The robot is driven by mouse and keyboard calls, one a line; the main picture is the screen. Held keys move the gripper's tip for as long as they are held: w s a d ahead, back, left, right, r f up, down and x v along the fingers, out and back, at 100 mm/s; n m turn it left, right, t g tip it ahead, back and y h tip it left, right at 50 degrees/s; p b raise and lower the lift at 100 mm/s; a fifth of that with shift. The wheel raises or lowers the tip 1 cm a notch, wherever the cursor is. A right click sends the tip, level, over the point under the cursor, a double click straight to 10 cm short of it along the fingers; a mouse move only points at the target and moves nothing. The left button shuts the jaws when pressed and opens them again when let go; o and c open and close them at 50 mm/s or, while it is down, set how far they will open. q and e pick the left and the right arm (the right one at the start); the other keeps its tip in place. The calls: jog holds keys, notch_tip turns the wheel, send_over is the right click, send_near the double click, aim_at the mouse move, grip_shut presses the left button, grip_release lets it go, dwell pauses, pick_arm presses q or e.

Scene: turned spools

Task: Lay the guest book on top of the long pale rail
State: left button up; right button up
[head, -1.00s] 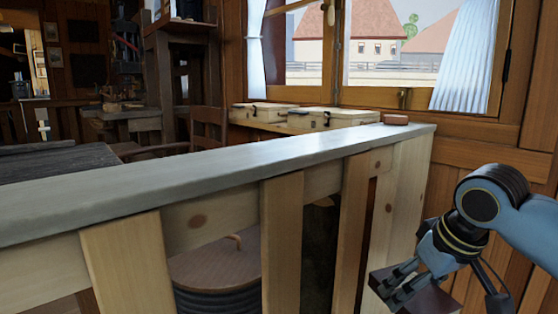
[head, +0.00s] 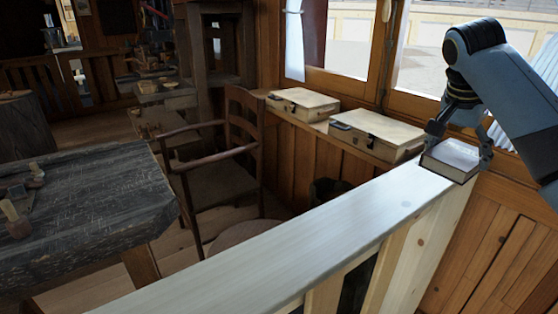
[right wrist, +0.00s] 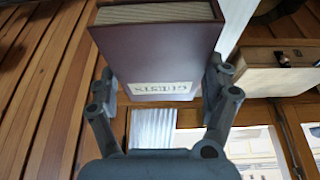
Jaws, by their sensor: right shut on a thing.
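The guest book (head: 453,157), a dark red volume with pale pages, is at the far right end of the long pale rail (head: 330,226) in the head view. My right gripper (head: 461,144) is shut on it. In the right wrist view the book (right wrist: 158,50) sits between the two fingers (right wrist: 163,84), its cover label facing the camera. The book overlaps the rail's end in the head view; I cannot tell whether it touches the top. My left gripper is not in view.
Two pale wooden cases (head: 376,134) (head: 302,103) stand on the window ledge behind the rail. A wooden armchair (head: 222,170) and a dark worktable (head: 85,205) are to the left. The rail's top between its near end and the book is bare.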

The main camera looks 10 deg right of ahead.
jog(key=w+a+f, duration=0.2)
jog(key=a, duration=0.1)
jog(key=w+a+f, duration=0.2)
jog(key=a, duration=0.1)
jog(key=w+a+f, duration=0.2)
jog(key=a, duration=0.1)
jog(key=shift+w+a+f+p, duration=0.15)
jog(key=shift+a+f+p, duration=0.15)
jog(key=shift+f+p, duration=0.1)
notch_tip(320, 180, down, 4)
jog(key=o, duration=1.2)
